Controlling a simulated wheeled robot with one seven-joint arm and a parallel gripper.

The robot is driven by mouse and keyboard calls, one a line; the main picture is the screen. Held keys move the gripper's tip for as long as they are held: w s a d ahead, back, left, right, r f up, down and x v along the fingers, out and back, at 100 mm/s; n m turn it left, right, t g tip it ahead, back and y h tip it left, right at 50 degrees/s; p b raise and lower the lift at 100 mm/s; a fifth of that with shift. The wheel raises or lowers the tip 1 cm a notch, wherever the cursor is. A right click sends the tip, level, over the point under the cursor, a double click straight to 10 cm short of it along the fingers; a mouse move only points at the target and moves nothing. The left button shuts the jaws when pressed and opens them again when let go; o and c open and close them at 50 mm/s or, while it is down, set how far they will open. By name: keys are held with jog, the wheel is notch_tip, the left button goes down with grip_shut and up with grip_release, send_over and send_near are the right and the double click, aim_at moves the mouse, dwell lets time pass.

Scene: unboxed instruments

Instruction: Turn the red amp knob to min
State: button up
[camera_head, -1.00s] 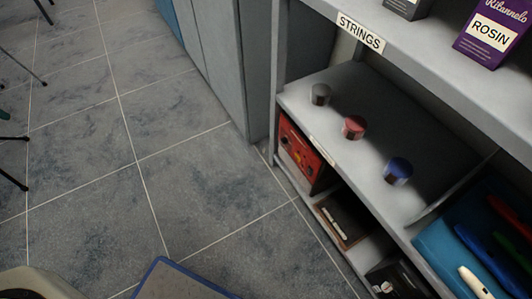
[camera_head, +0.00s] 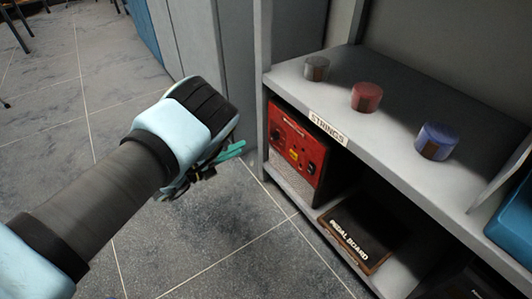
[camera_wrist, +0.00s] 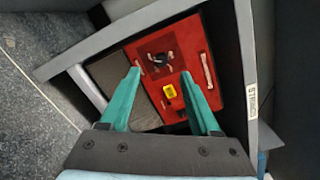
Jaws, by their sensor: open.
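The red amp (camera_head: 292,128) sits on a lower shelf under a grey board, its red panel facing my gripper. It has one dark knob (camera_head: 311,167) at the right and another dark knob (camera_head: 276,135) at the left, with a yellow patch between them. In the wrist view the red panel (camera_wrist: 192,47) fills the middle, with a dark knob (camera_wrist: 160,60) near the fingertips and the yellow patch (camera_wrist: 170,91) below it. My gripper (camera_head: 236,152) is open and empty, left of the amp and apart from it in the head view. Its teal fingers (camera_wrist: 160,73) point at the panel.
The grey shelf (camera_head: 395,165) above the amp bears a grey tin (camera_head: 316,68), a red tin (camera_head: 366,97) and a blue tin (camera_head: 437,141). A pedal board (camera_head: 350,238) lies right of the amp. A shelf upright (camera_head: 262,70) stands near my gripper.

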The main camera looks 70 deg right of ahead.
aim_at(272, 138)
jog(key=shift+m+g, duration=0.4)
jog(key=shift+g, duration=0.1)
jog(key=b+x, duration=0.1)
jog(key=x, duration=0.2)
jog(key=b+x, duration=0.1)
jog(key=x, duration=0.3)
jog(key=s+a+f+b+x, duration=0.1)
jog(key=x, duration=0.3)
jog(key=shift+s+d, duration=0.2)
jog(key=shift+s, duration=0.05)
grip_shut()
